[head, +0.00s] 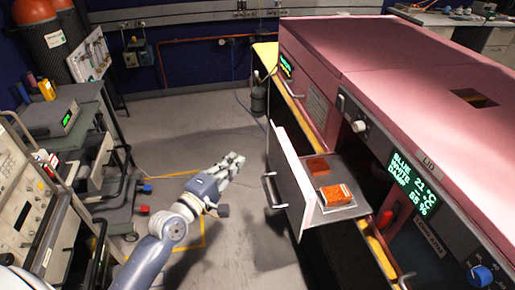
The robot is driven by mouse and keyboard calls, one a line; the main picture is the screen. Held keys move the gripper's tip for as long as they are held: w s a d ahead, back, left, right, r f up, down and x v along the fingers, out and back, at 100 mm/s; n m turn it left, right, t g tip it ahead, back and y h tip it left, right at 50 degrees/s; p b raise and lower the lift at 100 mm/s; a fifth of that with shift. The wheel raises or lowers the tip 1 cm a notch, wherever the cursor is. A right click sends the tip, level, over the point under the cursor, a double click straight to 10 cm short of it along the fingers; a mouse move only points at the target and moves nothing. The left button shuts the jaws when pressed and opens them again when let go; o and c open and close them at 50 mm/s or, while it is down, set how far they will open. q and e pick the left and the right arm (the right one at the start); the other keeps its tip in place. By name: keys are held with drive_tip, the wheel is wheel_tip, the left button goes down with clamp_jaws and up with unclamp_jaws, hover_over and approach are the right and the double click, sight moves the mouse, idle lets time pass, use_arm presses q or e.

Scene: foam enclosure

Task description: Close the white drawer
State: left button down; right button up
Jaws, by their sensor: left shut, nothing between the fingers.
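The white drawer (296,180) stands pulled out from the front of a pink cabinet (372,60). Its front panel faces left and carries a dark handle (271,190). Orange blocks (336,194) lie inside the drawer. My left gripper (236,160) is shut and empty. It is in the air to the left of the drawer front, apart from it. My right gripper does not show.
A display panel (414,184) and knobs sit on the cabinet front right of the drawer. A cart with instruments (62,120) stands at the left. Grey floor (190,125) lies open between cart and cabinet.

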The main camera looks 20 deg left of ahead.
use_arm(q)
drive_tip(key=w+d+p, duration=0.2)
drive_tip(key=w+d, duration=0.2)
drive_tip(key=w, duration=0.3)
drive_tip(key=shift+d, duration=0.15)
